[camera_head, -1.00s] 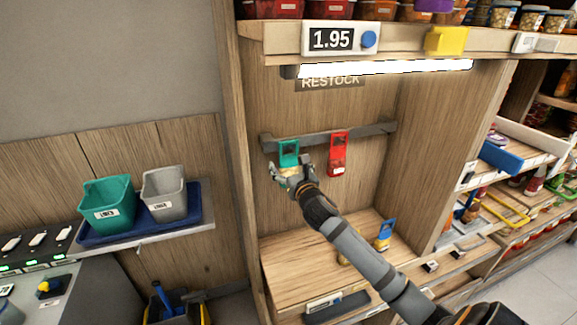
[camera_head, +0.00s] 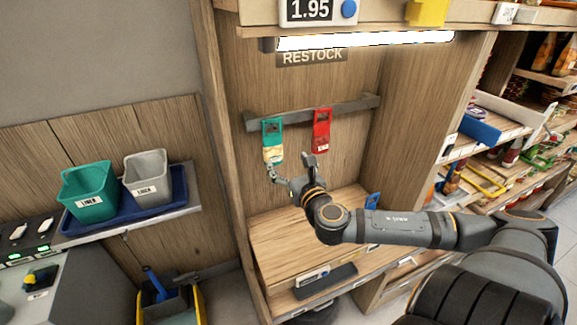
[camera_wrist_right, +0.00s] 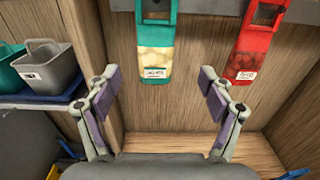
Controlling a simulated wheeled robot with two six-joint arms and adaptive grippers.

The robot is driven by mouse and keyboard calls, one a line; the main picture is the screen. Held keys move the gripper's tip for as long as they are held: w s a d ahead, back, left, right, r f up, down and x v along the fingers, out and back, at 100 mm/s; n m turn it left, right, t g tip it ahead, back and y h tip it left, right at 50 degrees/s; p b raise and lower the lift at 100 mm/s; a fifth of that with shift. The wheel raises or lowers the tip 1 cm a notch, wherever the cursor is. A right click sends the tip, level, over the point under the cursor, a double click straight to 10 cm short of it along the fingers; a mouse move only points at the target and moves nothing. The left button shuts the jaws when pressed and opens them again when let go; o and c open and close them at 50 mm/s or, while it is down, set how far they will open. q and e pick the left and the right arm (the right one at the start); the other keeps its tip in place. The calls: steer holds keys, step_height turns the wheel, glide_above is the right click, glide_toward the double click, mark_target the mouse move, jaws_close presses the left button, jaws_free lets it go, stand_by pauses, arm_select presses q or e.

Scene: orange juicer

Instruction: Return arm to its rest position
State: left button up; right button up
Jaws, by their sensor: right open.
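My right gripper (camera_head: 291,172) is open and empty, in front of the wooden alcove, just below a green bag (camera_head: 272,142) hanging from the grey rail (camera_head: 345,109). In the right wrist view the two fingers (camera_wrist_right: 160,90) stand wide apart, with the green bag (camera_wrist_right: 155,50) hanging beyond and between them, apart from both. A red bag (camera_head: 321,131) hangs to its right on the same rail; it also shows in the right wrist view (camera_wrist_right: 258,42). My right arm reaches in from the right, bent at the elbow. My left gripper is not in view.
A wooden shelf (camera_head: 285,232) lies below the gripper, with a blue-topped item (camera_head: 373,200) partly behind my arm. A blue tray (camera_head: 180,188) holds a green bin (camera_head: 88,192) and a grey bin (camera_head: 147,177) at left. A lit lamp (camera_head: 365,40) hangs above.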

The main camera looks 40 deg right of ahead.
steer(key=shift+s+a+r, duration=0.1)
steer(key=shift+s+a, duration=0.35)
steer(key=shift+s, duration=0.1)
